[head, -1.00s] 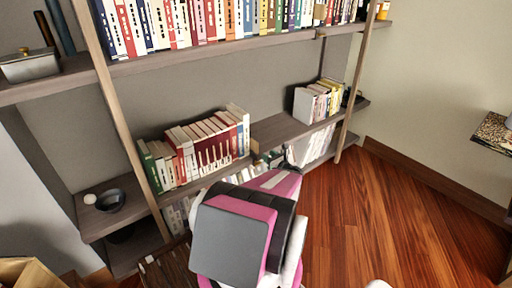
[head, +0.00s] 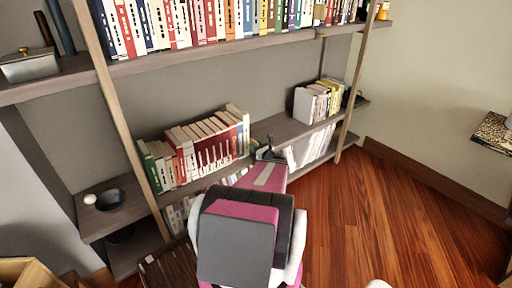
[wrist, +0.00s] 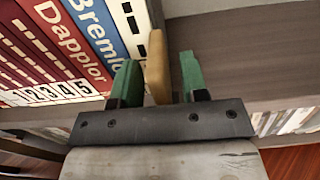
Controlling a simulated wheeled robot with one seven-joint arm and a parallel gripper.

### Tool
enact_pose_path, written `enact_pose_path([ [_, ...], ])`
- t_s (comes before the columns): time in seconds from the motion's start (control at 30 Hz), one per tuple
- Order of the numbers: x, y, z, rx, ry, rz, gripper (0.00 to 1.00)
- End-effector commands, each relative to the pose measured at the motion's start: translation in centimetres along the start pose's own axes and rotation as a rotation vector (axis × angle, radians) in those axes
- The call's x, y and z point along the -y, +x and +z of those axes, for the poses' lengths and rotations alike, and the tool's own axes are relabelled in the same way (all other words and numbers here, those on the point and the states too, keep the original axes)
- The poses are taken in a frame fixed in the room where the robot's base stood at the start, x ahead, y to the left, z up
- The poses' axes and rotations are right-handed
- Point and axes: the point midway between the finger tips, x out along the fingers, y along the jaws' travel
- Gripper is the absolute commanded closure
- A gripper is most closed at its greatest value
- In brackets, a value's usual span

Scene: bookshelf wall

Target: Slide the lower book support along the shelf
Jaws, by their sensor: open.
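In the wrist view, a thin tan upright piece (wrist: 157,66), which looks like the book support, stands at the right end of the book row. My gripper (wrist: 154,80) is open, with its green fingers on either side of this piece. The left finger is close beside the last book; I cannot tell whether either finger touches the piece. In the head view, my gripper (head: 268,152) is at the lower shelf (head: 290,130), just right of the leaning book row (head: 205,148). My gripper and arm hide the support there.
The lower shelf is bare between the row and a second book group (head: 318,101) at the right. More books stand on the shelf below, partly behind my arm. A wooden upright (head: 350,85) crosses the shelves at the right. A dark bowl (head: 110,200) sits at the far left.

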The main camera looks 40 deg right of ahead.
Motion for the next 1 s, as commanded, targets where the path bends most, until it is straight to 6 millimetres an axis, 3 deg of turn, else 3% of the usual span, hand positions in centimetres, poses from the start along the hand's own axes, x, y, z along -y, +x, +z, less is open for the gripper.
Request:
enact_pose_path([
  [0.13,0.0,0.0,0.0,0.000,0.000,0.000,0.63],
  [0.23,0.0,0.0,0.0,0.000,0.000,0.000,0.95],
  [0.27,0.0,0.0,0.0,0.000,0.000,0.000,1.00],
  [0.67,1.1,0.0,0.0,0.001,-0.001,0.000,1.00],
  [1.0,6.4,0.1,-0.1,0.001,-0.001,-0.001,1.00],
])
